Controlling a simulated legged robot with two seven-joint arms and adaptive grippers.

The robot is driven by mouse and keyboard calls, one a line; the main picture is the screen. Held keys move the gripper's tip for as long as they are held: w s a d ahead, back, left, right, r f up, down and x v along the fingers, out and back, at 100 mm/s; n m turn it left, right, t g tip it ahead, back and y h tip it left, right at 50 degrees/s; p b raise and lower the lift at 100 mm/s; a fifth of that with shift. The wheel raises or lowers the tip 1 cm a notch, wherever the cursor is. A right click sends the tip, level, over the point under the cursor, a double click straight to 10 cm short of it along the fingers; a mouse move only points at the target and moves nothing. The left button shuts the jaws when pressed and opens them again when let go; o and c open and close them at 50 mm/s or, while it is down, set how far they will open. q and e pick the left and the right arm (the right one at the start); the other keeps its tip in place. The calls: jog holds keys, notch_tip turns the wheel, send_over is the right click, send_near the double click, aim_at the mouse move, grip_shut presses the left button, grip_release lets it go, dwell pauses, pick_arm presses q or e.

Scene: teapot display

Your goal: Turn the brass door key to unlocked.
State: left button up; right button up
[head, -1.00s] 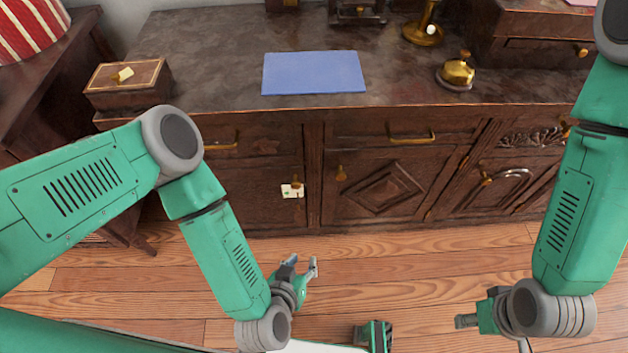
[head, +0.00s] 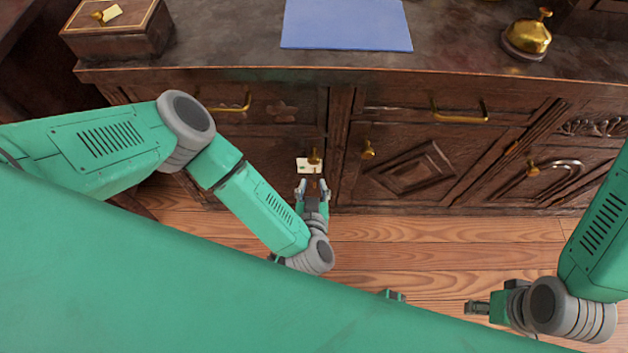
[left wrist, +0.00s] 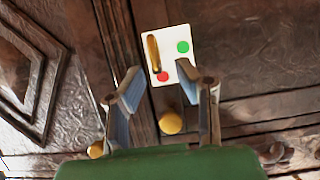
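The brass key (left wrist: 153,53) is on a white plate (left wrist: 176,36) on the cabinet front, with a green dot (left wrist: 183,47) and a red dot (left wrist: 163,77). The key's long grip runs lengthwise in the left wrist view, its lower end at the red dot. The plate also shows in the head view (head: 303,166); the key is hard to make out there. My left gripper (left wrist: 158,70) is open and empty, its fingers apart just short of the plate; it also shows in the head view (head: 313,187). My right gripper (head: 478,307) is low at the right, away from the cabinet.
A round brass knob (left wrist: 170,122) is close to the plate, between my left fingers in the wrist view. Another door knob (head: 368,150) and drawer handle (head: 460,115) protrude nearby. The counter holds a blue mat (head: 345,25), brass bell (head: 527,38) and wooden box (head: 120,35).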

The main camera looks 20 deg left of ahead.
aim_at(314, 183)
pick_arm(q)
jog(key=x, duration=0.2)
jog(key=shift+w+f+b, duration=0.15)
jog(key=shift+w+b, duration=0.05)
jog(key=shift+b, duration=0.15)
jog(key=shift+w, duration=0.25)
jog(key=shift+w+d, duration=0.1)
jog(key=shift+w, duration=0.05)
grip_shut()
jog(key=shift+a, duration=0.2)
